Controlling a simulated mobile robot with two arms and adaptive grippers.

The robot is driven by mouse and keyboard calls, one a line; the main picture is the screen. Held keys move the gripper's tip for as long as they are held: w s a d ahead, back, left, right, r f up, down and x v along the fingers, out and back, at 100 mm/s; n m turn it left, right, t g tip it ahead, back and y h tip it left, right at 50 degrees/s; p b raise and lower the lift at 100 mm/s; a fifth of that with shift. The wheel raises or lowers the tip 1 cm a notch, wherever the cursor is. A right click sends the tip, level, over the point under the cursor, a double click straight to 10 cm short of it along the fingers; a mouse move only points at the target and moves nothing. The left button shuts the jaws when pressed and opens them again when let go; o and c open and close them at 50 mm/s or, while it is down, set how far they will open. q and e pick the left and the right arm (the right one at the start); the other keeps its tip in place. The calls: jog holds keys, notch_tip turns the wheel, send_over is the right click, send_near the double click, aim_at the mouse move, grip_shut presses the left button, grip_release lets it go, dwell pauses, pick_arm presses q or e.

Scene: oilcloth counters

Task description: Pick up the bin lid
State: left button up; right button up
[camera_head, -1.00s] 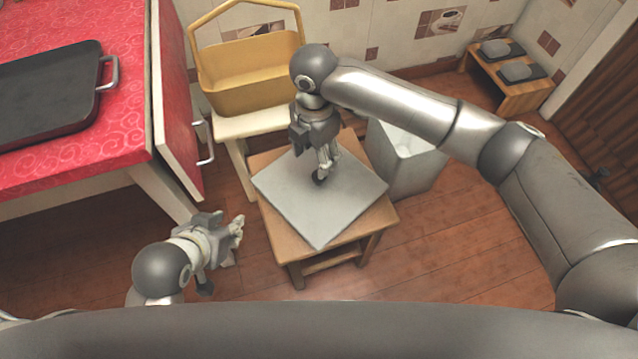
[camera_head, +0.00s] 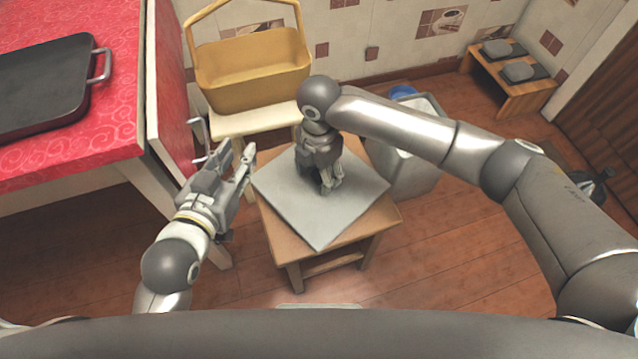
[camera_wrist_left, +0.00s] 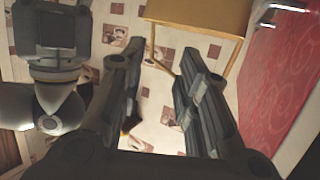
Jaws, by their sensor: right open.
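The bin lid (camera_head: 290,205) looks like a flat grey square plate. It lies on a small wooden stool (camera_head: 385,217), turned with one corner toward me. My right gripper (camera_head: 331,188) points down over the upper middle of the lid, its fingers open; I cannot tell whether the tips touch it. My left gripper (camera_head: 240,155) is open and empty, left of the lid, beside the red cabinet; its parted fingers also show in the left wrist view (camera_wrist_left: 155,85). The grey-white bin (camera_head: 405,175) stands right of the stool, partly hidden by my right arm.
A yellow basket (camera_head: 255,85) sits on a cream stool (camera_head: 240,122) behind. The red counter (camera_head: 90,140) holds a dark pan (camera_head: 45,85) at left; its cabinet handle is near my left gripper. A low wooden bench (camera_head: 515,97) stands back right.

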pick_arm(q)
jog(key=shift+w+d+r+t+h, duration=0.2)
jog(key=shift+r+t, duration=0.2)
jog(key=shift+r, duration=0.25)
jog(key=shift+w+d+r+t+h, duration=0.1)
jog(key=shift+w+r+t, duration=0.1)
jog(key=shift+r+t, duration=0.3)
pick_arm(e)
jog(key=shift+f, duration=0.7)
pick_arm(q)
jog(key=shift+r, duration=0.1)
pick_arm(e)
grip_shut()
